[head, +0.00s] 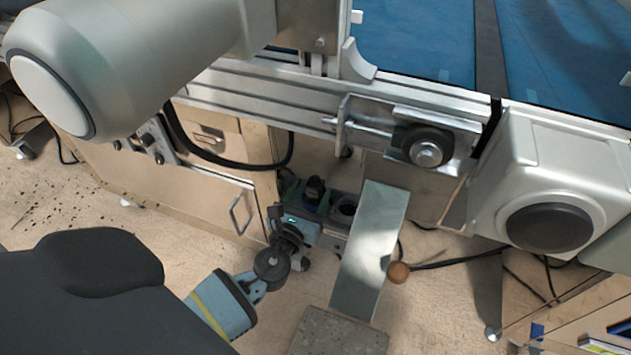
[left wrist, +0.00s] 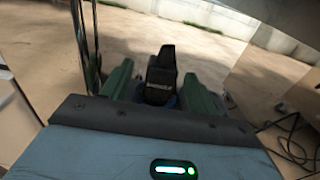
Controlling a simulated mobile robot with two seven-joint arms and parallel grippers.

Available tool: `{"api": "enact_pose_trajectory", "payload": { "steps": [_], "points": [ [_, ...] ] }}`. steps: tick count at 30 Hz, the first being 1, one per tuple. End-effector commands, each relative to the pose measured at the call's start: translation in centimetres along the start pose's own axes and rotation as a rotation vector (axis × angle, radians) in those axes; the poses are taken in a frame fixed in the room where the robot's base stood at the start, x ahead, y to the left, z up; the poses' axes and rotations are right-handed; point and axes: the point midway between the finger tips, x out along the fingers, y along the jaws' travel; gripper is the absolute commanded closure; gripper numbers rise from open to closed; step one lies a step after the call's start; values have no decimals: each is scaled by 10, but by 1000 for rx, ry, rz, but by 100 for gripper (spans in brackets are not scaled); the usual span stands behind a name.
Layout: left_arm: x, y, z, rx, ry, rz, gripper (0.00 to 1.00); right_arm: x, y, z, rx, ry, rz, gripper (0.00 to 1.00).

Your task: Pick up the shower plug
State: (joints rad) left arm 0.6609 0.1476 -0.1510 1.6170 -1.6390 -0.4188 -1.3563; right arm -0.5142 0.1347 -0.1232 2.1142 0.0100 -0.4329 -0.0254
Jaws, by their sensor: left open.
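The shower plug looks to be the upright black piece (head: 315,188) with a bluish base, low beside the machine's cabinet. It also shows in the left wrist view (left wrist: 161,78), between the two green fingers. My left gripper (head: 309,197) is open, with a finger on either side of the black piece; I cannot tell whether either touches it. The gripper body hides the lower part of the piece in the left wrist view. My right gripper is not in view.
A slanted metal plate (head: 370,250) and a brown ball knob (head: 398,272) are close on the right. A cabinet with a handle (head: 195,185) stands left. Cables lie on the floor.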

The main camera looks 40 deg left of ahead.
Motion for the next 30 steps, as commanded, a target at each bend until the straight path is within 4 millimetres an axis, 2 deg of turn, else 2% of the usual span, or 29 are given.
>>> {"api": "enact_pose_trajectory", "payload": {
  "steps": [12,21,30],
  "points": [
    [47,-2,5,-1,0,1,40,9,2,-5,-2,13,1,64],
    [52,-2,6,-1,0,0,40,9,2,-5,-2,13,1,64],
    [51,-2,6,-1,0,0,78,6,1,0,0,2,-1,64]
  ]
}}
